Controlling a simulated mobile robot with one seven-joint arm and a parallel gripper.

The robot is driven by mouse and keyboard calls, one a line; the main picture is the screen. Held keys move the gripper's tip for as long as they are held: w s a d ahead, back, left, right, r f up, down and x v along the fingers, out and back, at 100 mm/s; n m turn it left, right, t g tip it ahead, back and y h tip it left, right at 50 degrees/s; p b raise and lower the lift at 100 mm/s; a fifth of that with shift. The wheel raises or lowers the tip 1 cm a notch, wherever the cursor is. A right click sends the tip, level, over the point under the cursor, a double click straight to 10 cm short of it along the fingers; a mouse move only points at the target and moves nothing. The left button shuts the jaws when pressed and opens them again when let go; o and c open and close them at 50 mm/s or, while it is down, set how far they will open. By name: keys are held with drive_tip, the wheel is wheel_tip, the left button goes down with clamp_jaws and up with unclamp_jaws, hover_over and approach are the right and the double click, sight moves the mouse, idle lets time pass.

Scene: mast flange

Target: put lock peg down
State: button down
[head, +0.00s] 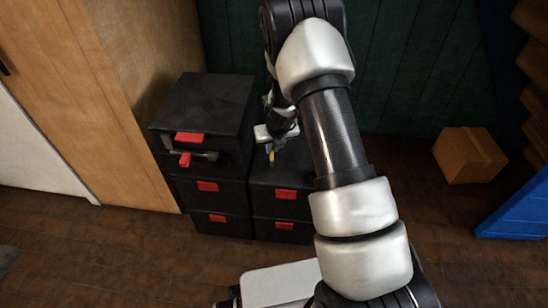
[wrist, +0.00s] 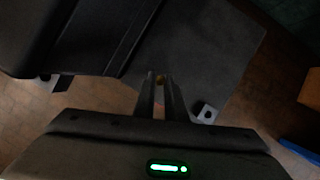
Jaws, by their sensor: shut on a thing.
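My gripper (wrist: 160,84) is shut on a small yellow piece, which I take to be the lock peg (wrist: 160,78); its tip shows between the fingertips in the wrist view and the fingers hide most of it. In the head view the yellow peg (head: 271,156) shows below my wrist, over the lower black case stack (head: 280,178). In the wrist view a flat dark top surface (wrist: 200,50) lies under the fingertips. I cannot tell whether the peg touches it.
A taller black case stack (head: 205,105) with red latches stands directly left. A light metal tab with a hole (wrist: 205,112) sits at the dark surface's edge. A wooden cabinet (head: 110,80) is at left.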

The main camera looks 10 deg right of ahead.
sight(272, 155)
drive_tip(key=shift+f+b, duration=0.75)
drive_tip(key=shift+f, duration=1.1)
drive_tip(key=shift+f, duration=0.2)
drive_tip(key=c, duration=1.8)
unclamp_jaws()
drive_tip(key=shift+r, duration=0.1)
